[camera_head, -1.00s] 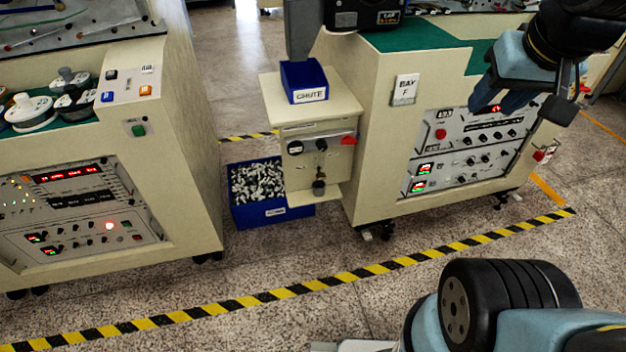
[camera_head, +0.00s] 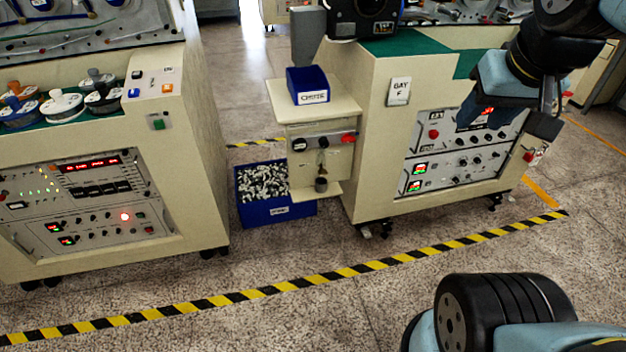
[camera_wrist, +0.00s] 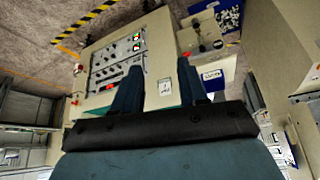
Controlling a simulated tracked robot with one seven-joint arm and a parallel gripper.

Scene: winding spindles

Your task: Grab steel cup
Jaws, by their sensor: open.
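A small grey steel cup (camera_head: 321,184) stands on the low ledge of the cream side stand (camera_head: 318,108), under a panel with knobs and a red switch. In the wrist view the cup is too small to tell for sure. My gripper (camera_head: 482,112) is at the upper right in the head view, in front of the bay F machine, well to the right of the cup and apart from it. In the wrist view my gripper (camera_wrist: 158,66) has its two fingers spread with nothing between them.
A blue chute box (camera_head: 308,85) sits on top of the stand. A blue bin (camera_head: 275,208) full of small parts is on the floor beside it. The bay F machine (camera_head: 376,150) is at right, another machine (camera_head: 190,180) at left. The speckled floor in front, with striped tape (camera_head: 300,285), is clear.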

